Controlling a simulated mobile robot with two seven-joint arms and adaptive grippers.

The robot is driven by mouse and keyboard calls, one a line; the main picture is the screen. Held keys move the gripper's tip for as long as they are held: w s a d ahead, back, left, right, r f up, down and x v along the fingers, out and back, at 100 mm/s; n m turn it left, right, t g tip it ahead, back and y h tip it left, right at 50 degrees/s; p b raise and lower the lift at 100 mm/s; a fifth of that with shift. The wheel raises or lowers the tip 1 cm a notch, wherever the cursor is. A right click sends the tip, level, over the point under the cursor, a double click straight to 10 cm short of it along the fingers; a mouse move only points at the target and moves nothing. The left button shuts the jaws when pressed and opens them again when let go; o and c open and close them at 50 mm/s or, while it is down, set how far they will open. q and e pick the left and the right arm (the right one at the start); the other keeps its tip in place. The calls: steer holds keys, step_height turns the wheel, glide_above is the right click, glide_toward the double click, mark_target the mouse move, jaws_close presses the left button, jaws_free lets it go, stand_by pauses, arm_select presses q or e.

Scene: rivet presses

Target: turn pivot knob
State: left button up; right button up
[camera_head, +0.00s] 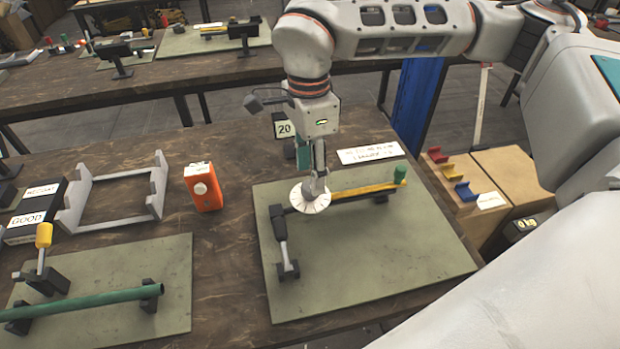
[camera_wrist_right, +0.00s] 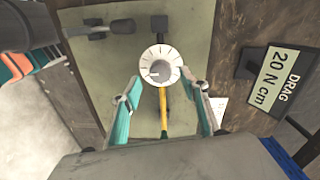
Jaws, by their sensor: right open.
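The pivot knob is a white round dial (camera_head: 309,198) with tick marks around its rim, on a dark fixture on the right green mat (camera_head: 340,280). It also shows in the right wrist view (camera_wrist_right: 160,54), with a raised round centre. My right gripper (camera_head: 316,178) points down just above the knob and partly hides it in the head view. In the right wrist view its teal-padded fingers (camera_wrist_right: 163,98) are spread, one on each side and short of the dial, with nothing between them gripped. A yellow bar with a green knob (camera_head: 400,174) extends right from the dial. My left gripper is out of view.
An orange box (camera_head: 203,187) and a grey frame (camera_head: 112,196) stand to the left. A "20 N cm" drag sign (camera_wrist_right: 270,82) stands behind. The mat's front part is clear.

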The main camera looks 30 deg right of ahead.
mark_target(310, 190)
steer(key=shift+f, duration=1.6)
steer(key=c, duration=1.1)
steer(key=shift+m, duration=0.4)
